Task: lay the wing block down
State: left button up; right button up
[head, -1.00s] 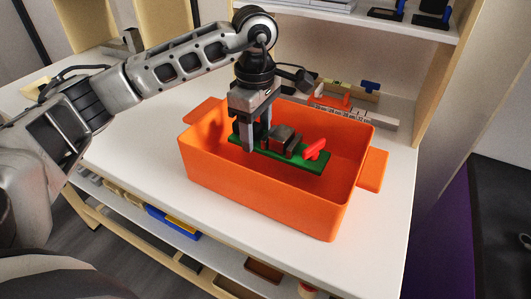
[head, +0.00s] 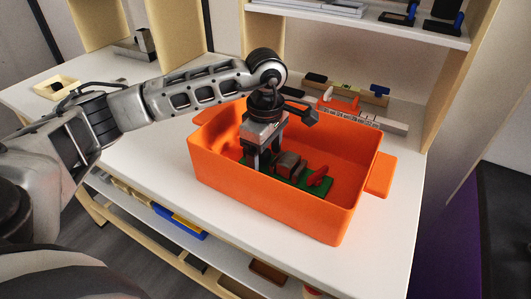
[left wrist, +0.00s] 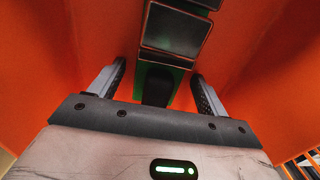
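The likely wing block, a green plate (head: 318,189) carrying a grey-brown block (head: 289,163) and a red piece (head: 318,176), lies low inside the orange crate (head: 265,212), seemingly flat on its floor. My left gripper (head: 262,163) reaches down into the crate over the plate's left end. In the left wrist view, its fingers (left wrist: 158,78) stand apart on either side of a black piece (left wrist: 158,86) on the green plate (left wrist: 178,66), with gaps on both sides. The fingers hide part of the plate in the head view. My right gripper is not in view.
The crate walls surround the gripper closely. A shelf (head: 360,22) overhangs the back. The white tabletop (head: 150,165) is clear left of the crate.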

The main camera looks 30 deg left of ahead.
pick_arm(q)
jog(key=shift+r, duration=0.1)
notch_tip(320, 180, up, 12)
jog(key=b, duration=0.1)
dwell(0.5)
dwell(0.4)
